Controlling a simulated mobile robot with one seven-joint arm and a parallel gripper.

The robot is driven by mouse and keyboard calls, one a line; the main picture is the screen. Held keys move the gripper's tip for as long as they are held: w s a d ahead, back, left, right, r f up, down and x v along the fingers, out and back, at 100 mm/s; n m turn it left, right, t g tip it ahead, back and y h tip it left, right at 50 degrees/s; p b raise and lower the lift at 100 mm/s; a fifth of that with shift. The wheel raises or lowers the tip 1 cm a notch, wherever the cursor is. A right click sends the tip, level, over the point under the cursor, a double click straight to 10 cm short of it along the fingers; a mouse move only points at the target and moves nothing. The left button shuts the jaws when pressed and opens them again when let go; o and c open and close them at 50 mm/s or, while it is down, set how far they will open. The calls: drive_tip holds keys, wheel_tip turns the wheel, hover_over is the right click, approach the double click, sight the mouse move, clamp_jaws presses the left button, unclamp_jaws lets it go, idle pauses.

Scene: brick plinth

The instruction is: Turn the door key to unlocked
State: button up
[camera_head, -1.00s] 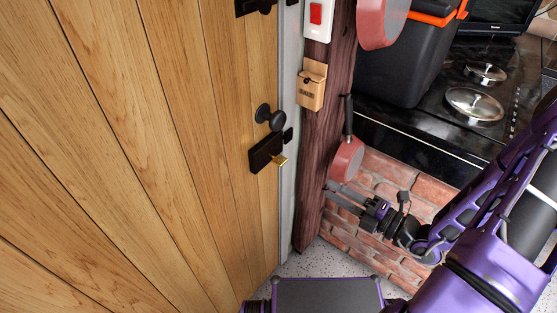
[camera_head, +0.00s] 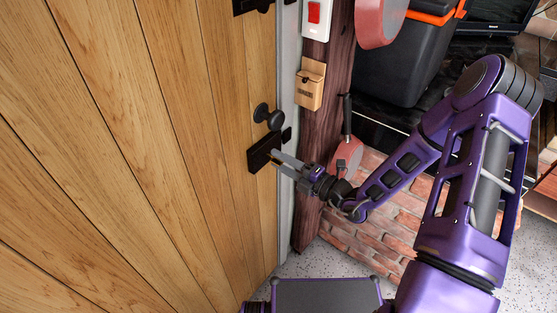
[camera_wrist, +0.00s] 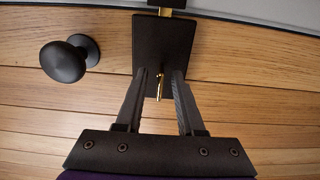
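The brass door key (camera_wrist: 160,88) stands out from a dark lock plate (camera_wrist: 163,45) on the wooden door. In the wrist view it shows edge-on between my two fingers. My gripper (camera_wrist: 160,80) is open, with one finger on each side of the key and a gap to each. In the head view my gripper (camera_head: 275,158) reaches the lock plate (camera_head: 262,153) from the right, and its fingers hide the key there.
A round black knob (camera_head: 268,116) is just above the lock plate. The wooden door (camera_head: 130,150) fills the left.

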drive_tip(key=shift+w+a, duration=0.25)
drive_tip(key=shift+a, duration=0.05)
clamp_jaws()
